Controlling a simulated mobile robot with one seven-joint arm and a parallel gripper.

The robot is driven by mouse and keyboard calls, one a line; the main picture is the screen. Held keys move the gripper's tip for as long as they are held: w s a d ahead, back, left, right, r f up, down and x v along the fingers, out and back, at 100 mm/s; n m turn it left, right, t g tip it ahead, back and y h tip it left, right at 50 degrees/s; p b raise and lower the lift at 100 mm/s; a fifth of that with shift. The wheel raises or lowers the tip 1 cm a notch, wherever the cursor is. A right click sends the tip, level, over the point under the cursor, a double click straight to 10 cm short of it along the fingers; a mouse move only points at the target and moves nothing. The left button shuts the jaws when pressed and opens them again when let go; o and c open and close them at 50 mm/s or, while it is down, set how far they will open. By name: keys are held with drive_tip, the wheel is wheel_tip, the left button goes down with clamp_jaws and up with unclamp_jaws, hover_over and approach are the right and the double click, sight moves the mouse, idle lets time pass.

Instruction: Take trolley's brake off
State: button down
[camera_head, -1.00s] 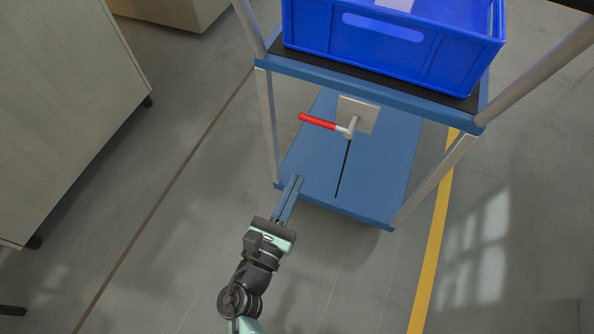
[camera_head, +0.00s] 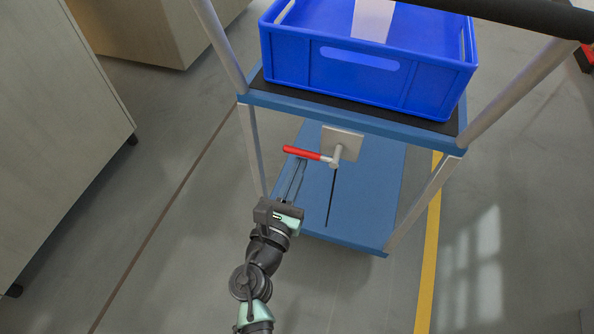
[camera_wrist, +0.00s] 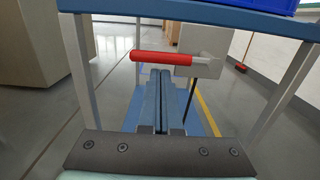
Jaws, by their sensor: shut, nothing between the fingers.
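The blue trolley (camera_head: 350,222) stands ahead with an upper and a lower deck. Its brake lever has a red grip (camera_head: 301,153) pointing left from a grey pivot on a pale plate (camera_head: 343,143), under the upper deck. A thin dark rod runs down from the pivot. In the wrist view the red grip (camera_wrist: 163,57) lies level across the picture, just beyond and above my fingertips. My gripper (camera_head: 300,164) is shut and empty, its fingers pointing at the lever's red grip from below. I cannot tell whether the fingertips touch it.
A blue crate (camera_head: 365,85) with a pale sheet sits on the upper deck. Trolley posts (camera_head: 251,150) flank the lever. A cabinet (camera_head: 50,130) stands at the left. A yellow floor line (camera_head: 428,255) runs at the right, with clear floor around it.

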sight(305, 151)
drive_tip(key=shift+a+r+m, duration=0.15)
drive_tip(key=shift+r+m, duration=0.3)
drive_tip(key=shift+m, duration=0.35)
drive_tip(key=r+m, duration=0.1)
drive_tip(key=m, duration=0.1)
drive_tip(key=r+m, duration=0.2)
drive_tip(key=m, duration=0.1)
drive_tip(key=r+m, duration=0.1)
drive_tip(key=m, duration=0.2)
drive_tip(key=shift+d+r+p, duration=0.35)
drive_tip(key=shift+p, duration=0.05)
drive_tip(key=m, duration=0.1)
drive_tip(key=d+r+m, duration=0.1)
drive_tip(key=m, duration=0.1)
drive_tip(key=shift+s+r, duration=0.15)
drive_tip(key=shift+s, duration=0.05)
drive_tip(key=shift+s+d+r+m+g+h, duration=0.15)
drive_tip(key=shift+d+r+m, duration=0.25)
drive_tip(key=shift+m, duration=0.65)
drive_tip(key=shift+s+d+r+m+g+h, duration=0.1)
drive_tip(key=shift+s+d+r+m, duration=0.15)
drive_tip(key=shift+d+m, duration=0.6)
drive_tip(key=shift+s+d+r+m+g+h, duration=0.1)
drive_tip(key=shift+d+r+m+g, duration=0.15)
drive_tip(key=shift+m, duration=1.05)
drive_tip(key=shift+a, duration=0.1)
